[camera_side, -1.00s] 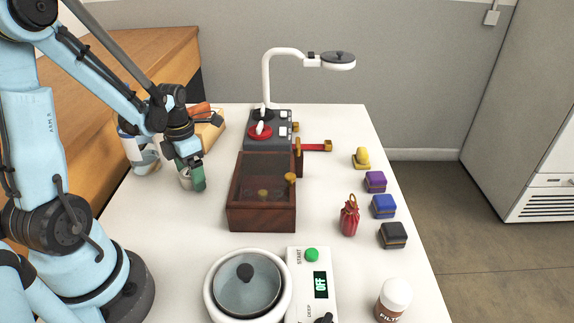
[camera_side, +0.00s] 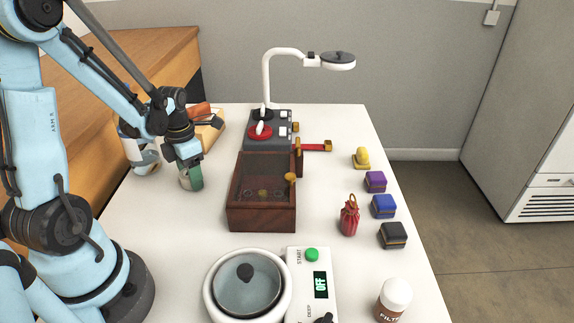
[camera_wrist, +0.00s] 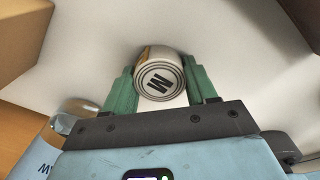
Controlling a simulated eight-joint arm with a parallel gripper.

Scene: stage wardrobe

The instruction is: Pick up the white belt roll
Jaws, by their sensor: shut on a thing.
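The white belt roll (camera_wrist: 160,76) shows in the wrist view as a cylinder with spiral rings on its end and a black letter mark. It sits between the two green fingers of my gripper (camera_wrist: 161,88), which are shut on it. In the side view my gripper (camera_side: 191,176) is low over the left part of the white table, and the roll (camera_side: 184,181) is mostly hidden by the fingers. I cannot tell whether the roll is touching the table.
A dark wooden box with a glass lid (camera_side: 262,217) stands just right of my gripper. A red pouch (camera_side: 349,216) and small coloured boxes (camera_side: 383,206) stand at right. A white cooker (camera_side: 247,287) is in front.

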